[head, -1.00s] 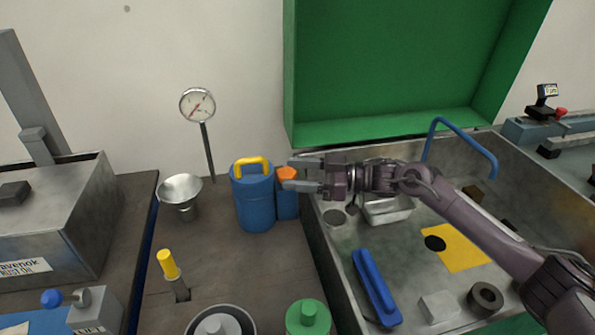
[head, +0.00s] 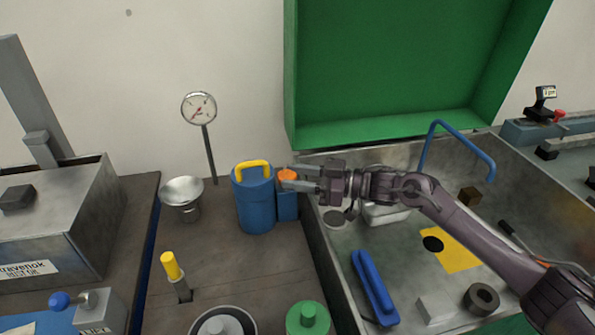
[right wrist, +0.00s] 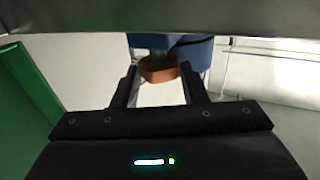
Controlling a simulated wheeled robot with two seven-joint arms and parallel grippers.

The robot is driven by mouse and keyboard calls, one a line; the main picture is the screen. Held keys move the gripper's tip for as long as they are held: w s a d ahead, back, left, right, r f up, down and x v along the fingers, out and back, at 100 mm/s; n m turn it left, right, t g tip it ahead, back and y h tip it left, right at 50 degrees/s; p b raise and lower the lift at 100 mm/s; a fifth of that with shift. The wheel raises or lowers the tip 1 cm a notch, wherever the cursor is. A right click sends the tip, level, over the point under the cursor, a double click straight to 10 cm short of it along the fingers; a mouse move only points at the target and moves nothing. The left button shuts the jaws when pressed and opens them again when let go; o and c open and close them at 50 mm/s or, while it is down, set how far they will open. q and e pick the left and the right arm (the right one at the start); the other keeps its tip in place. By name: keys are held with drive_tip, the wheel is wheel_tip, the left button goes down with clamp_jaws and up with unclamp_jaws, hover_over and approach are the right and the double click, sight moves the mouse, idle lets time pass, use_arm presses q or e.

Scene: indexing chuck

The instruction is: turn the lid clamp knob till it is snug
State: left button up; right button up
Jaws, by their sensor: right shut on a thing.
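The orange knob (head: 287,174) sits on top of a narrow blue block (head: 287,205) beside the blue canister (head: 254,205) with a yellow handle. My right gripper (head: 292,177) reaches in from the right, its fingers on either side of the knob and shut on it. In the right wrist view the orange knob (right wrist: 158,69) shows between the two dark fingers (right wrist: 158,84), with blue behind it. The knob's underside and thread are hidden, so I cannot tell how tight it is. My left gripper is not in view.
A metal funnel (head: 182,192) and a dial gauge (head: 199,109) stand left of the canister. A grey metal basin (head: 330,262) with a raised green lid (head: 390,70) lies to the right. A yellow-handled lever (head: 171,266) rises from the bench in front.

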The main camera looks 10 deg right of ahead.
drive_tip(key=m+t+p, duration=0.1)
drive_tip(key=m+t+h+p, duration=0.1)
drive_tip(key=p, duration=0.1)
drive_tip(key=t+h+p, duration=0.1)
drive_tip(key=shift+s+a+r+m+t, duration=0.2)
drive_tip(key=shift+s+m+t, duration=0.1)
drive_tip(key=shift+m, duration=0.1)
drive_tip(key=shift+s+a+f+m+t+h+p, duration=0.1)
drive_tip(key=shift+f+m+t+h+p, duration=0.05)
drive_tip(key=shift+m+t+h+p, duration=1.15)
drive_tip(key=o, duration=1)
drive_tip(key=shift+c, duration=0.2)
drive_tip(key=b+v, duration=0.1)
drive_tip(key=v, duration=0.6)
drive_tip(key=shift+s, duration=0.4)
